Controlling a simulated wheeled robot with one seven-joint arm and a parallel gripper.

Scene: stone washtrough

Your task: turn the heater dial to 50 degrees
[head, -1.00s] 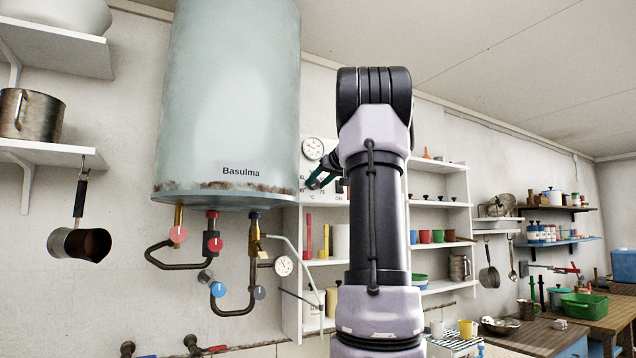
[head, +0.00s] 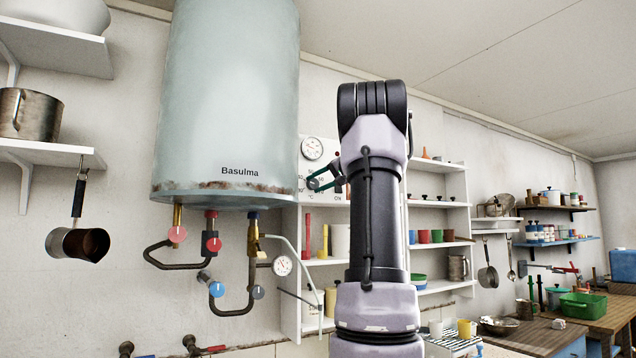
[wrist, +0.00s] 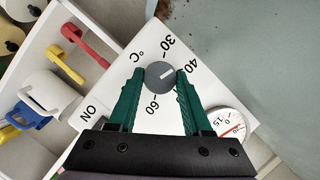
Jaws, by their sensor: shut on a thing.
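The heater dial (wrist: 160,76) is a round dark grey knob with a pale line, on a white panel (wrist: 118,82) marked 30, 40, 60, °C and ON. The line points toward the 40 side; the 50 mark is not visible, and the right finger covers part of the scale between 40 and 60. My gripper (wrist: 160,80) is shut on the dial, one green finger on each side. In the head view my gripper (head: 324,181) is at the panel beside the heater tank (head: 228,100), and the dial is hard to make out.
A round gauge (head: 312,148) sits on the panel above the dial; it also shows in the wrist view (wrist: 229,125). Pipes with a red knob (head: 211,241) and a blue knob (head: 217,289) hang under the tank. Shelves (head: 440,203) with cups stand behind my arm.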

